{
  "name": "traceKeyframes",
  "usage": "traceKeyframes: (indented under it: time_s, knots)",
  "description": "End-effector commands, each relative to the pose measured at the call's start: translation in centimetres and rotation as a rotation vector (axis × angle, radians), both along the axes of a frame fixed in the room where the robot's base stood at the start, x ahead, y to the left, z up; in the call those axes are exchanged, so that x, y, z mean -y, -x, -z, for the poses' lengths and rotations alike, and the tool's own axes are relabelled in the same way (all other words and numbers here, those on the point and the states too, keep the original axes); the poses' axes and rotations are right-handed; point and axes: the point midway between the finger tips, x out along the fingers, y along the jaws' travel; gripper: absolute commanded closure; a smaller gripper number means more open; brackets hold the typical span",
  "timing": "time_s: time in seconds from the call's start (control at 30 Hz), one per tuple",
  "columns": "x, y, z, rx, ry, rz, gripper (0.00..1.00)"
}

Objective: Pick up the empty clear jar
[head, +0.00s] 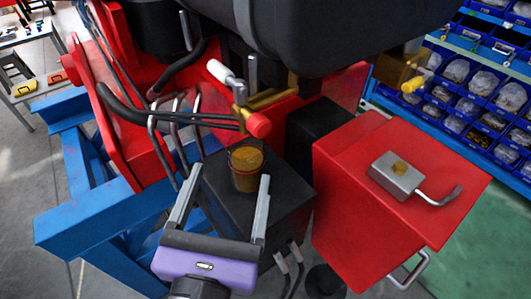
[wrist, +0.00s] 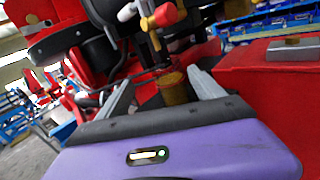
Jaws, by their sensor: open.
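A small upright jar (head: 246,168) stands on a black box (head: 290,190) below the red crane body. Its upper wall looks clear, and amber-brown colour shows inside, so I cannot confirm that it is empty. My gripper (head: 230,173) is open, its two grey fingers pointing toward the jar. In the head view the jar shows between the fingertips, nearer the right one. In the wrist view the jar (wrist: 174,88) also appears between the fingers of my gripper (wrist: 158,80), close to the right finger. I see no clear contact.
A red-handled brass valve (head: 258,122) and black hoses hang close behind and above the jar. A red box (head: 350,215) with a metal block (head: 397,175) on top stands to the right. A blue frame (head: 90,225) lies left. Blue bins (head: 480,85) line the back right.

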Motion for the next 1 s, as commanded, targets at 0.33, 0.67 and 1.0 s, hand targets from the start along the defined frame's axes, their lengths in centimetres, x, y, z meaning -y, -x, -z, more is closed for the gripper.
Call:
traceKeyframes:
  time_s: [0.33, 0.67, 1.0]
  knots:
    - [1.0, -1.7, 0.4, -0.041, 0.115, 0.028, 0.23]
    - [2.0, -5.6, 0.3, -0.042, 0.113, 0.027, 0.23]
    - [2.3, -7.6, 0.6, -0.041, 0.112, 0.022, 0.23]
